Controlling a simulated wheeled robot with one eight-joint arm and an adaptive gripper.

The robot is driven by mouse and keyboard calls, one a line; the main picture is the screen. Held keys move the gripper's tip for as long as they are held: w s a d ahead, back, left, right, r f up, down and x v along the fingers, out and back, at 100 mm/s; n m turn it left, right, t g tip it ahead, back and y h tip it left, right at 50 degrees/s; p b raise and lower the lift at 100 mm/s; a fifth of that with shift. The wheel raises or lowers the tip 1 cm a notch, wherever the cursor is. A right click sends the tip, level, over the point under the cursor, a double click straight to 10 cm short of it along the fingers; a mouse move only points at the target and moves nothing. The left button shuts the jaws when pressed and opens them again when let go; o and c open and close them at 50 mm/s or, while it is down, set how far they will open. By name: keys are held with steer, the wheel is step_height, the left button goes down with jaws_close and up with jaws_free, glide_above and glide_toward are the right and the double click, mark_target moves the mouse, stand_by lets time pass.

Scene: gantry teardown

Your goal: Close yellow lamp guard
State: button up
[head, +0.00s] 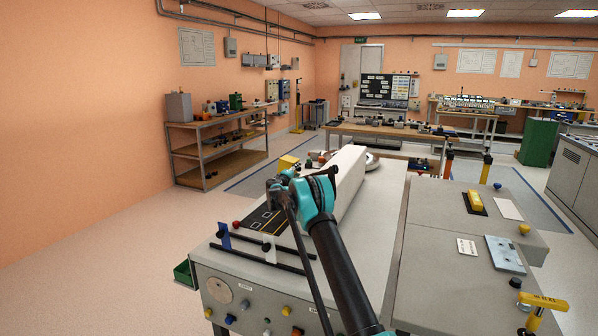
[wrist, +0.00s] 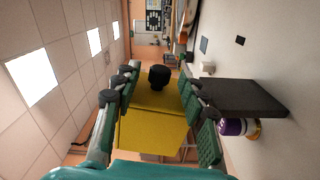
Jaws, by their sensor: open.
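The yellow lamp guard (wrist: 152,132) fills the middle of the wrist view, with a black knob (wrist: 159,77) on it. It lies between the spread fingers of my gripper (wrist: 157,82), which is open. I see no clear contact between fingers and guard. In the head view a yellow piece (head: 288,162), seemingly the same guard, shows at the far left of the grey bench, just behind my gripper (head: 277,186). My arm hides part of that area. I cannot tell how far the guard is swung.
In the wrist view, a dark block (wrist: 240,96) and a purple-and-white cylinder (wrist: 238,127) stand to the right of the fingers. In the head view, a long white block (head: 345,180) lies right of my gripper. The grey bench (head: 375,215) has clear surface beside it.

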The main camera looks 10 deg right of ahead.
steer(key=shift+x, duration=1.2)
jaws_close()
